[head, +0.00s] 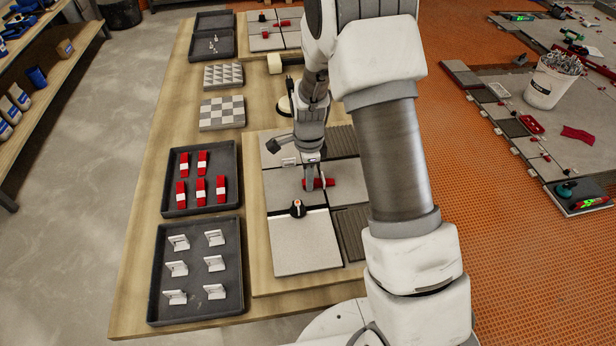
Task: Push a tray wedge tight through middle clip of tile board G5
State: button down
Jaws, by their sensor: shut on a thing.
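My gripper (311,184) is low over the middle of the near tile board (262,220) and shut on a red wedge (322,183). The wedge lies across the joint area between the tiles, by the middle of the board. The clip there is mostly hidden by my fingers, so I cannot tell how deep the wedge sits in it. The wedge tray (167,211) to the left holds several red wedges with white labels.
A tray of white clips (153,313) lies at the near left. Sample tiles (222,112) and another tile board with red wedges (268,40) are farther back. My arm covers the board's right side. A white bucket (545,85) stands on the floor at right.

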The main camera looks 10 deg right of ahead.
jog(key=shift+d+r, duration=0.1)
jog(key=c, duration=0.6)
grip_release()
notch_tip(320, 180, up, 17)
jog(key=p, duration=0.2)
jog(key=s+d+r+n+t, duration=0.2)
jog(key=s+r+n+t, duration=0.1)
jog(key=s+r+n, duration=0.65)
jog(key=s+r+n+t, duration=0.1)
jog(key=s+n, duration=0.1)
jog(key=s, duration=0.2)
jog(key=s+d+r+n, duration=0.1)
jog(key=s+r+n, duration=0.1)
jog(key=s, duration=0.3)
jog(key=s+r+n+t, duration=0.1)
jog(key=s+r+n, duration=0.1)
jog(key=s+n, duration=0.2)
jog(key=shift+s+d+r+n+t, duration=0.1)
jog(key=shift+s+d+n+t, duration=0.2)
jog(key=shift+s, duration=0.15)
